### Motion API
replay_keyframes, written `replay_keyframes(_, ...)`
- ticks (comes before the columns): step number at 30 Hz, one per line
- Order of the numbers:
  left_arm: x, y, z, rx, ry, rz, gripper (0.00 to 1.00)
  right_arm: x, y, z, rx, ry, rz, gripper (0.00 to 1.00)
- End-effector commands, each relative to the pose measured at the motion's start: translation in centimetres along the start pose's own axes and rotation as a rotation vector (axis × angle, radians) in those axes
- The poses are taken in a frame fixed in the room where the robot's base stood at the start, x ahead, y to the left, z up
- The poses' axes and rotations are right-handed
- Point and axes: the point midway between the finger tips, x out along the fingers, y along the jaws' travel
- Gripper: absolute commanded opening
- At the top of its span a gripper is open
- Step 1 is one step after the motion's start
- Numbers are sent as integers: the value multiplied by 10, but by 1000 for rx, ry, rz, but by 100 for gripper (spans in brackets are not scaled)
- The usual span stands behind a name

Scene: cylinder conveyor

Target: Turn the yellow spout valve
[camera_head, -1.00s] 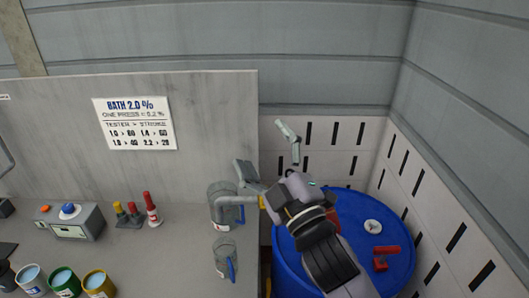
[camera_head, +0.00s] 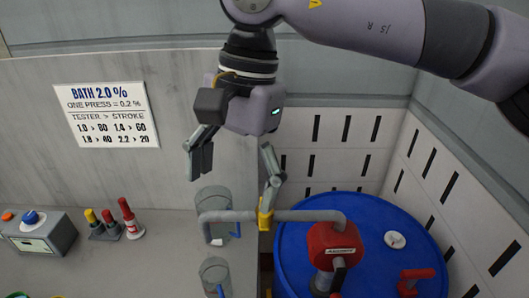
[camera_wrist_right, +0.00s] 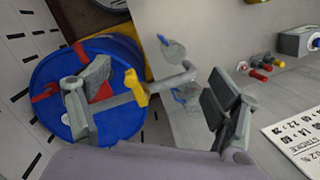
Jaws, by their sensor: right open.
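The yellow spout valve (camera_head: 265,216) sits on a grey horizontal pipe (camera_head: 305,215) that runs from the red pump (camera_head: 334,246) on the blue drum to the left. In the right wrist view, the yellow valve (camera_wrist_right: 137,87) lies between the two spread fingers and is unobstructed. My right gripper (camera_head: 236,168) is open and empty, pointing down above the pipe. In the head view, its right finger overlaps the upper end of the valve; I cannot tell whether they touch. My left gripper is not in view.
A clear jug (camera_head: 212,231) stands under the spout end, with a smaller jug (camera_head: 215,275) in front. The blue drum (camera_head: 300,252) has a red handle (camera_head: 414,279) and white cap (camera_head: 395,240). A slotted white wall (camera_head: 455,175) closes the right side.

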Motion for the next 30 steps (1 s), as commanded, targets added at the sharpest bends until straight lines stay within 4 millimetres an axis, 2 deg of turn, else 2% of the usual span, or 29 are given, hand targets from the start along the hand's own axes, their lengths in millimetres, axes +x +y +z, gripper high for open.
replay_keyframes(1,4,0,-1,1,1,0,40,-10,8,-13,3,74,26,83)
replay_keyframes(3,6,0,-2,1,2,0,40,-20,17,-25,7,138,59,83)
replay_keyframes(6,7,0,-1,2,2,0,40,-28,24,-32,10,181,83,83)
replay_keyframes(9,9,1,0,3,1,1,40,-28,26,-35,12,192,90,83)
replay_keyframes(17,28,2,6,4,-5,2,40,-7,28,-38,12,189,89,83)
replay_keyframes(30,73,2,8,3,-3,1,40,45,32,-47,10,185,88,83)
